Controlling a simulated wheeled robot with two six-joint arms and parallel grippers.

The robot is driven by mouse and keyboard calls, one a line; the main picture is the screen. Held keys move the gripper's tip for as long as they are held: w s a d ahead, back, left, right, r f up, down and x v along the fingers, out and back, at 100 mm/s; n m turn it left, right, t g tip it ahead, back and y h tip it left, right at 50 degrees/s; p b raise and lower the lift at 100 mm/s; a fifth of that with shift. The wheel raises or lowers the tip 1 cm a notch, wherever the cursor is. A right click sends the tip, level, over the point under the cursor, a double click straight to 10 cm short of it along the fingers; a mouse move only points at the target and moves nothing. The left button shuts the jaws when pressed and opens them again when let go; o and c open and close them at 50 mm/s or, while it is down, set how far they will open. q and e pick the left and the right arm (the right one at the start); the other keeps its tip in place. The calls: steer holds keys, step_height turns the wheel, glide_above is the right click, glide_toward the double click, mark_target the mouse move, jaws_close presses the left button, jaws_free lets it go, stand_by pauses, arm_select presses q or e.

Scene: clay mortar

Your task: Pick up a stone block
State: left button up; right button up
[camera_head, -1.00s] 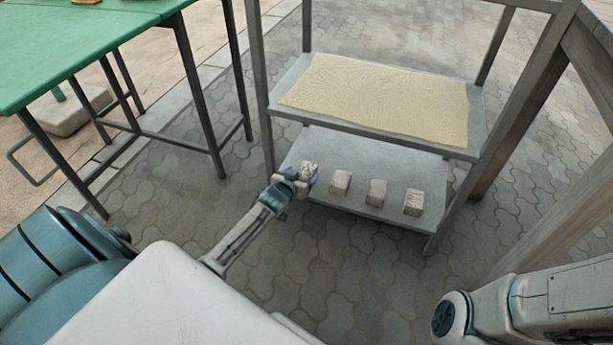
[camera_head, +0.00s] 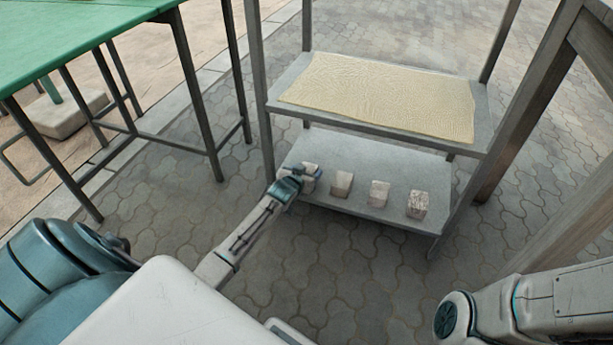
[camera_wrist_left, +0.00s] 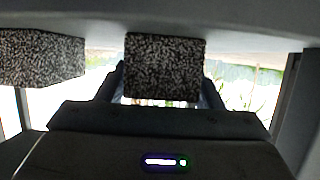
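Several pale, rough stone blocks stand in a row on the lower shelf (camera_head: 400,165) of a grey rack: one at the left end (camera_head: 312,169), then others (camera_head: 342,184), (camera_head: 378,193) and (camera_head: 417,204) to its right. My left gripper (camera_head: 308,178) is at the left-end block and partly hides it. In the left wrist view that block (camera_wrist_left: 165,67) looks dark and speckled, between the fingers of my left gripper (camera_wrist_left: 165,98); the fingers look open around it. Another block (camera_wrist_left: 40,58) shows at the left there. My right gripper is not in view.
The upper shelf (camera_head: 290,75) holds a cream textured sheet (camera_head: 380,95) above the blocks. Rack posts (camera_head: 258,80) stand at its corners. A green table (camera_head: 80,30) is at the left. A wooden beam frame (camera_head: 530,95) is at the right. Paved floor (camera_head: 330,265) is free in front.

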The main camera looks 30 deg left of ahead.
arm_select(q)
steer(key=c, duration=0.7)
steer(key=shift+c, duration=1.2)
steer(key=shift+r, duration=0.15)
